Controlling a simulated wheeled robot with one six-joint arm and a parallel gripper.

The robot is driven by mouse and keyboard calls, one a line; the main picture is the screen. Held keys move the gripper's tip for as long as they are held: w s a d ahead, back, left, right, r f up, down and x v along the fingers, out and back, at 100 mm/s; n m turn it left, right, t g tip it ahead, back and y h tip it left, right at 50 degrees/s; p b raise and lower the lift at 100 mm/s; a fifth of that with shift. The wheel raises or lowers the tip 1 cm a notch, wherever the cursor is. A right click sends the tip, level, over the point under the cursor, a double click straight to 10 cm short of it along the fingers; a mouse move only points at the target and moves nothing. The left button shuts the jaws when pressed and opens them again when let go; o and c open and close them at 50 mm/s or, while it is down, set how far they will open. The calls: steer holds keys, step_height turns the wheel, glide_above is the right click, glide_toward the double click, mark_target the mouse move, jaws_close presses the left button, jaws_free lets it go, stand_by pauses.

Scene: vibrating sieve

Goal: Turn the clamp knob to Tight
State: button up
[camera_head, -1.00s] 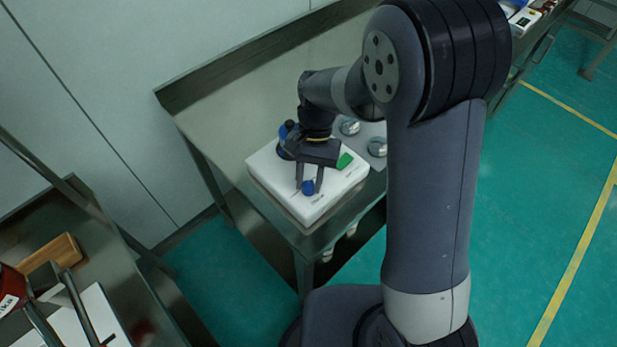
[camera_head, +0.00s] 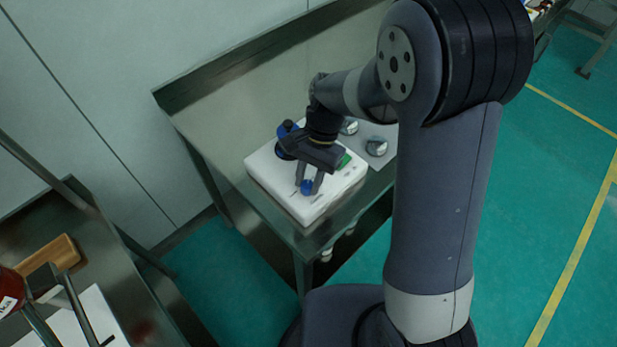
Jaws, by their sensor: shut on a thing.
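A white sieve base (camera_head: 313,207) sits on the steel table in the head view. A small blue knob (camera_head: 307,188) is at its front. My gripper (camera_head: 309,184) reaches down over the base with its two fingers on either side of this knob, shut on it. The knob's labels and pointer are too small or hidden to read. A second blue part (camera_head: 287,128) shows at the back left of the base, partly hidden by my gripper. A green patch (camera_head: 345,160) shows on the base to the right of my gripper.
The steel table (camera_head: 232,98) has a raised back edge against the wall. Round metal pieces (camera_head: 376,147) lie on a grey plate behind the base. Another bench with a wooden block (camera_head: 50,262) stands at lower left. Green floor is open at the right.

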steer(key=o, duration=1)
steer(key=shift+r, duration=0.1)
steer(key=v, duration=1)
steer(key=shift+w+d+r+b, duration=0.1)
steer(key=shift+w+r+b, duration=0.15)
steer(key=shift+b, duration=0.15)
steer(key=p+x, duration=0.1)
steer(key=x, duration=0.9)
steer(key=shift+s+f, duration=0.25)
steer(key=shift+f, duration=0.05)
steer(key=shift+n, duration=0.3)
